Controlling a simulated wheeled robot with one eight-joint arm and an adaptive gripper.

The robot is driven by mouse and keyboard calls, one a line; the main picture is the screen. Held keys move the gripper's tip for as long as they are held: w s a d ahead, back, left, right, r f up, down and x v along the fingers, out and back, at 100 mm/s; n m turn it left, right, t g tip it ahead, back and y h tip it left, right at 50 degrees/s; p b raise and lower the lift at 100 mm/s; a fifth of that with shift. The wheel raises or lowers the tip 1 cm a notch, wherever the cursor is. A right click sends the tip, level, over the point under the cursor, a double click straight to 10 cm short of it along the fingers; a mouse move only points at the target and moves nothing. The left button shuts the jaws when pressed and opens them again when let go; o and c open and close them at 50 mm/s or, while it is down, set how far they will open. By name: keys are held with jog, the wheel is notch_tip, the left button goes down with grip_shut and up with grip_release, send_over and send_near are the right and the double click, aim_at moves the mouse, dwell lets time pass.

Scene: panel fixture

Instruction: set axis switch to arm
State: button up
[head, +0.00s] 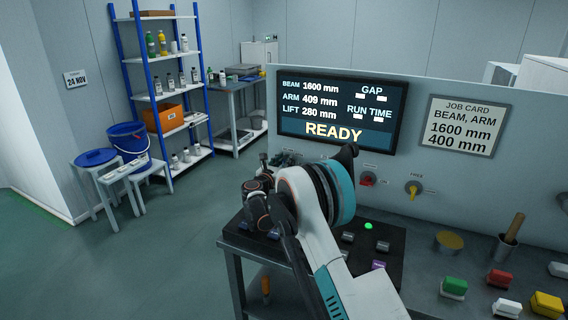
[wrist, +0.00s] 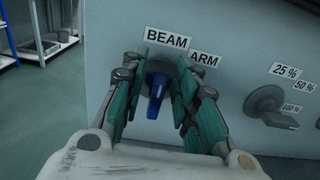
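The axis switch (wrist: 157,90) shows in the wrist view as a blue handle on a grey round base on the panel. A BEAM label (wrist: 167,39) is above it and an ARM label (wrist: 205,60) is to its upper right. I cannot tell surely which label the handle points to. My gripper (wrist: 158,105) is open, with one green-padded finger on each side of the handle and gaps visible between. In the head view my gripper (head: 258,190) is partly hidden by my own arm, and the axis switch cannot be made out there.
A grey knob (wrist: 268,102) with percent labels is right of my gripper. The display (head: 340,110) reads READY, ARM 409 mm. The job card (head: 466,125) reads BEAM, ARM, 1600 mm, 400 mm. Red (head: 368,178) and yellow (head: 413,188) knobs are farther right on the panel.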

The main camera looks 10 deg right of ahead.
grip_shut()
jog(key=shift+m, duration=0.4)
jog(key=shift+s+d+f+m+p, duration=0.1)
jog(key=shift+s+d+m, duration=0.05)
jog(key=shift+m, duration=1.2)
jog(key=shift+s+d+f+m+p, duration=0.1)
jog(key=shift+d+m+p, duration=0.1)
jog(key=shift+m, duration=1.1)
jog(key=shift+s+d+f+m+p, duration=0.1)
jog(key=shift+s+d+m, duration=0.05)
jog(key=shift+m, duration=1.2)
jog(key=shift+o, duration=1.3)
grip_release()
